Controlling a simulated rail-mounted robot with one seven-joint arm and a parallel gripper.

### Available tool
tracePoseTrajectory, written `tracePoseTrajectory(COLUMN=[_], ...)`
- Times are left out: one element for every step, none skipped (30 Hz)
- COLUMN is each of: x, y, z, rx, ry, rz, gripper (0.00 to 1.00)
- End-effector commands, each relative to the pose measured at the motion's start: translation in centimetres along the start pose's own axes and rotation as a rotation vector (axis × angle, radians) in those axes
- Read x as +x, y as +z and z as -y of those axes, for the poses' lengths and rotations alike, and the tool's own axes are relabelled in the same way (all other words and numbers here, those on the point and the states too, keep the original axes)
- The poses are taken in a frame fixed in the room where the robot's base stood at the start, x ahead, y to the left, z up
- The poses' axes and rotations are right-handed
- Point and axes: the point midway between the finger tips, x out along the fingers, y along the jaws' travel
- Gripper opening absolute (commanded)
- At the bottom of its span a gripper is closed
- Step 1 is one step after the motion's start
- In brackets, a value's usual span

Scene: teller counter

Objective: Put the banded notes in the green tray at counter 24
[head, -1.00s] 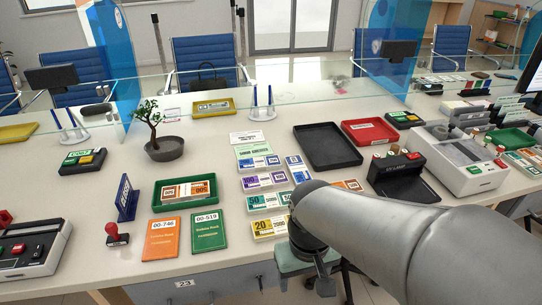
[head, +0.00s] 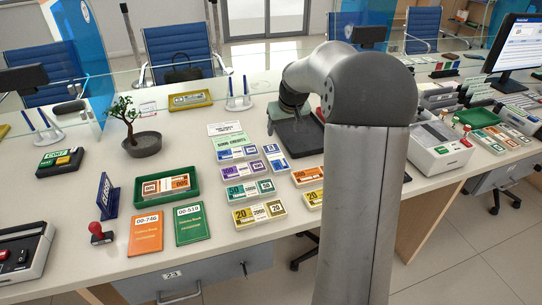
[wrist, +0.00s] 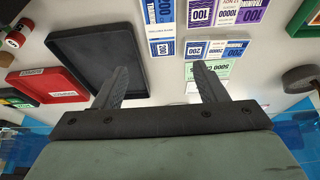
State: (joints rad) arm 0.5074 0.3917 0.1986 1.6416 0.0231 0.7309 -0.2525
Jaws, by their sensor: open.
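Several banded notes lie on the near counter: a yellow 20 bundle (head: 259,213), a teal 50 bundle (head: 248,189), a purple 100 bundle (head: 240,171) and orange ones (head: 307,176). A green tray (head: 170,203) left of them holds an orange bundle. Another green tray (head: 480,117) with notes beside it is at the far right; I cannot read a counter 24 sign. My gripper (wrist: 160,82) is open and empty above the counter, near the black tray. Blue 200 notes (wrist: 195,48) show beyond its fingers in the wrist view. My arm hides part of the counter.
The black tray (wrist: 80,75) is empty, with a red tray (wrist: 45,88) beside it. A potted bonsai (head: 142,143), a red stamp (head: 100,236) and two booklets (head: 146,233) stand left. The drawer below reads 23 (head: 172,274). A glass screen runs behind.

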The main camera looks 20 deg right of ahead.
Motion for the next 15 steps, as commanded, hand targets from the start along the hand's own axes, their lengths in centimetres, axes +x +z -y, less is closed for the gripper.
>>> tracePoseTrajectory(x=[1.1,1.7,2.6,3.3,3.9,4.8,5.5,6.1,7.0,7.6,8.2,8.8,9.3,9.7,10.2], y=[0.1,0.2,0.2,0.2,0.2,0.2,0.2,0.2,0.2,0.2,0.2,0.2,0.2,0.2,0.2], z=[0.1,0.1,0.2,0.2,0.2,0.2,0.2,0.2,0.2,0.2,0.2,0.2,0.2,0.2,0.2], rx=[0.000,0.000,-0.001,-0.001,-0.002,-0.002,-0.002,-0.002,-0.002,-0.001,-0.001,-0.001,-0.001,-0.001,-0.001], ry=[-0.002,-0.003,-0.003,-0.003,-0.003,-0.003,-0.003,-0.003,-0.003,-0.003,-0.002,-0.002,-0.002,-0.001,-0.001], rz=[0.004,0.005,0.006,0.006,0.006,0.006,0.006,0.006,0.005,0.006,0.005,0.005,0.006,0.004,0.004], gripper=[0.65,0.65,0.65,0.65,0.65,0.65,0.65,0.65,0.65,0.65,0.65,0.65,0.65,0.65,0.65])
